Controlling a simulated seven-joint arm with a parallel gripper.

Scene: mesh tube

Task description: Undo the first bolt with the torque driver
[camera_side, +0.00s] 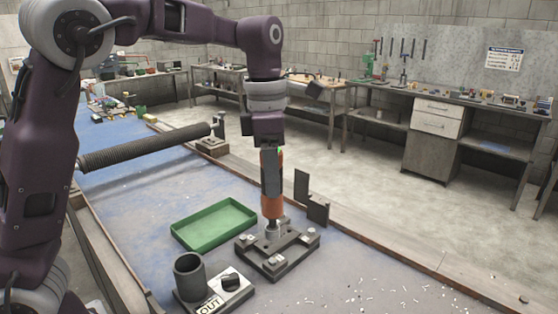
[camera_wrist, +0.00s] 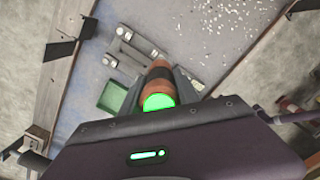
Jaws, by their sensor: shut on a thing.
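My gripper (camera_side: 271,172) is shut on the torque driver (camera_side: 272,206), an orange and dark grey tool held upright. Its lower end is at a bolt position near the back of the dark clamp block (camera_side: 262,263); whether it touches a bolt head is hidden. Light bolt heads show on the block, such as the front bolt (camera_side: 270,262) and the right bolt (camera_side: 309,236). In the wrist view the driver (camera_wrist: 158,75) shows an orange body and a glowing green end between my fingers, with the block (camera_wrist: 127,57) beyond it.
A green tray (camera_side: 213,224) lies left of the block. A dark cup holder (camera_side: 189,275) and a plate with a black knob marked OUT (camera_side: 231,282) are in front. A long dark mesh tube (camera_side: 145,147) spans the bench behind. Metal scraps (camera_side: 385,292) lie at right.

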